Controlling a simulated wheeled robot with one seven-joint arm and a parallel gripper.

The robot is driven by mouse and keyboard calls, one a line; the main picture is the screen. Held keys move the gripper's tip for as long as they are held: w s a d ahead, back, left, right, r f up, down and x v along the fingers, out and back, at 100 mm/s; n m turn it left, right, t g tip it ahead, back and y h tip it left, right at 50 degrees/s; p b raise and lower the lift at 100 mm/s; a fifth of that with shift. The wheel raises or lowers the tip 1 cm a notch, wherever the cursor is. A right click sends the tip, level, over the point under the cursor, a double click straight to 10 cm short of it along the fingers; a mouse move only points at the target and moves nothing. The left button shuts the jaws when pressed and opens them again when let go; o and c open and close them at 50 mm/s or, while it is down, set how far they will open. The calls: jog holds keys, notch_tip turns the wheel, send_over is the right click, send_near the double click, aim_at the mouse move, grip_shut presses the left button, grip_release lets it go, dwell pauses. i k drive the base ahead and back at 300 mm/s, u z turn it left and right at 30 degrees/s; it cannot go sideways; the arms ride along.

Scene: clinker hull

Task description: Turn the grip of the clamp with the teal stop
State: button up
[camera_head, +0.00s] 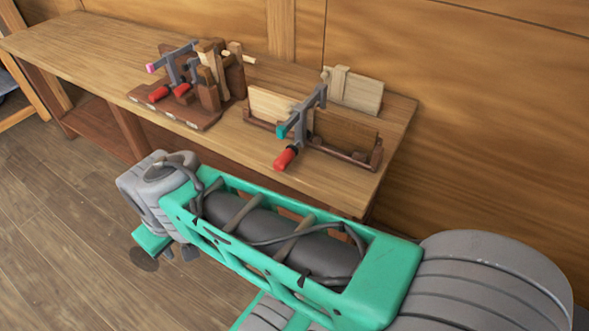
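The clamp with the teal stop (282,131) stands near the right end of the bench, on upright wooden boards. Its grey bar (309,103) slants up to the right. Its red grip (286,158) sticks out towards the bench's front, just below the teal stop. My arm crosses the foreground, and its grey wrist is at the left, in front of the bench. My gripper (152,247) shows only in part below the wrist, apart from the clamp and left of it. Its fingertips cannot be made out, so its opening cannot be told.
A second clamp with a pink stop (150,68) and red grips (158,94) stands further left among brown blocks on a base board (180,115). The wooden bench (90,50) runs along a panelled wall. The bench's left part is clear.

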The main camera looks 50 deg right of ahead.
aim_at(281, 163)
jog(key=z, duration=1.1)
jog(key=k, duration=0.6)
jog(key=u, duration=1.5)
jog(key=i, duration=0.3)
jog(key=z, duration=0.45)
